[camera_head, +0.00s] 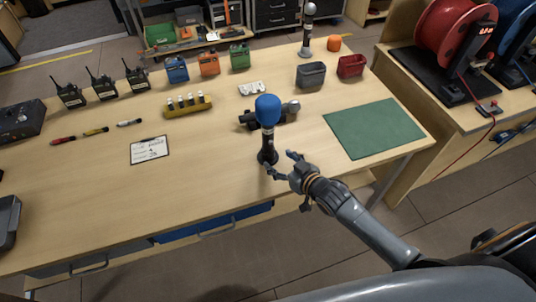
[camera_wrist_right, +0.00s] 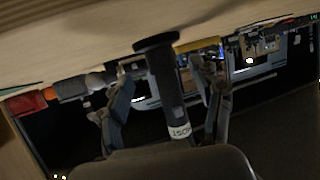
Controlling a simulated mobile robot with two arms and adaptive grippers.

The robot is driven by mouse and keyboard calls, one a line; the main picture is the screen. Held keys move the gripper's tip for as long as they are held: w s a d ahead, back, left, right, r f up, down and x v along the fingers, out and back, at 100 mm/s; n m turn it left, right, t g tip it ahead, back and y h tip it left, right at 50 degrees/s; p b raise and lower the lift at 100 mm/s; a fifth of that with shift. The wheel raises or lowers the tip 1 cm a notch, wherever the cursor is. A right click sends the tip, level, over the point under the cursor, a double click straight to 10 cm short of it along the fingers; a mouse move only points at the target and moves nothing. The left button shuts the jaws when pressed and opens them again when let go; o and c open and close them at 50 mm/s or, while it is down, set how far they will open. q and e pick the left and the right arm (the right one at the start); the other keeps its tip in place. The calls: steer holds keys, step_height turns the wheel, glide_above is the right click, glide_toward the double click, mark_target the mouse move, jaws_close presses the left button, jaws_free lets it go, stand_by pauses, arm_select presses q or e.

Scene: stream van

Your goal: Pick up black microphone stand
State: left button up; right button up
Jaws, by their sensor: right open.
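A black microphone stand (camera_head: 268,142) with a blue foam-topped microphone (camera_head: 267,108) stands upright near the table's front edge. My right gripper (camera_head: 280,163) is open beside the lower part of the stand, its fingers pointing toward it. In the right wrist view, the black stand (camera_wrist_right: 170,85) with its round base (camera_wrist_right: 156,42) appears upside down, between the two spread fingers, with a white label on the shaft. I cannot tell whether a finger touches it. A second black stand (camera_head: 306,45) with a silver-headed microphone stands at the back. My left gripper is not in view.
Just behind the stand lies a dark object with a grey end (camera_head: 290,108). A yellow holder (camera_head: 187,106) and clipboard (camera_head: 149,150) lie left of it. A green mat (camera_head: 373,128) lies right, grey (camera_head: 311,76) and red (camera_head: 351,66) bins behind. The table front is clear.

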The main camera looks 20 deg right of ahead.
mark_target(272, 155)
steer(key=shift+w+a+f, duration=0.1)
steer(key=shift+w+a, duration=0.1)
steer(key=shift+w, duration=0.35)
steer(key=p+x, duration=0.1)
steer(key=x, duration=0.3)
steer(key=shift+w+f, duration=0.1)
steer(key=c, duration=1.3)
